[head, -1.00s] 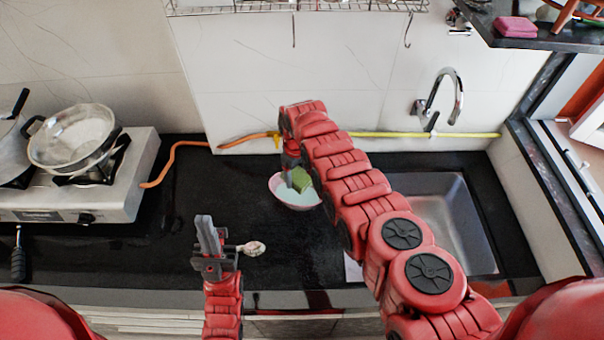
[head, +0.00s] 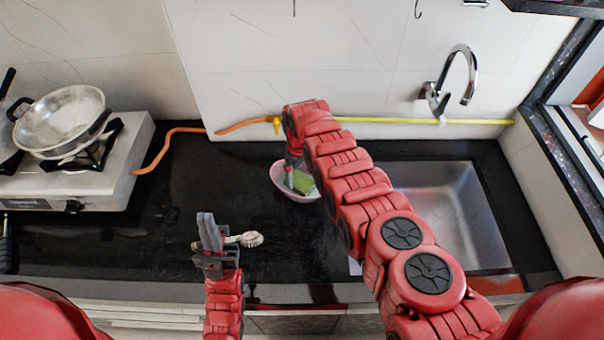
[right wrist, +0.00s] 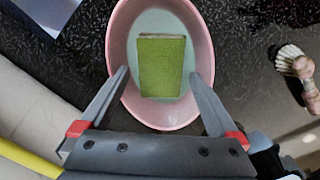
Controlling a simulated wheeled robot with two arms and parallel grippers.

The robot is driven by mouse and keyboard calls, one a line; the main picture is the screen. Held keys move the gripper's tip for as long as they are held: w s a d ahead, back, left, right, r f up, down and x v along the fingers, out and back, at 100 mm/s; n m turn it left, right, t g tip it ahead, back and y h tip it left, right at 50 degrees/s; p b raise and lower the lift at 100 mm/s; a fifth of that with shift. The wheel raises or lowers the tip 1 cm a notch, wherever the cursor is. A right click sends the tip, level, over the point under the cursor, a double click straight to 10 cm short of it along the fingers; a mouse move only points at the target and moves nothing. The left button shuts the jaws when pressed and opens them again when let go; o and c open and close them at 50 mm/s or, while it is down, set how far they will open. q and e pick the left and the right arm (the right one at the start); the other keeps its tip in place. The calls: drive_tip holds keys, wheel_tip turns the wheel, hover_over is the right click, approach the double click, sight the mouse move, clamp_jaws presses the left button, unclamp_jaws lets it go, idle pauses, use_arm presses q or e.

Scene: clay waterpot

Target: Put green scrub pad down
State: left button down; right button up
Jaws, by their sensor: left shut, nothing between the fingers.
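The green scrub pad (head: 304,182) lies inside a pink bowl (head: 277,182) on the black counter. In the right wrist view the pad (right wrist: 162,68) is flat in the pale interior of the bowl (right wrist: 165,118). My right gripper (right wrist: 159,76) is open above the bowl, with its fingers spread either side of the pad and gaps to it. In the head view my right gripper (head: 291,170) is partly hidden by its own arm. My left gripper (head: 206,226) is shut and empty above the front of the counter.
A pale-headed brush (head: 250,239) lies beside my left gripper. A stove (head: 95,185) with a pan (head: 62,118) stands at the left. The sink (head: 455,210) and faucet (head: 462,75) are at the right. An orange-and-yellow hose (head: 420,121) runs along the wall. The counter's left-middle is clear.

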sight(300, 180)
drive_tip(key=shift+r, duration=0.15)
drive_tip(key=shift+s+a, duration=0.1)
idle(0.3)
drive_tip(key=shift+r+p, duration=0.3)
wheel_tip(300, 180, up, 6)
drive_tip(key=p, duration=0.6)
drive_tip(key=shift+r, duration=0.2)
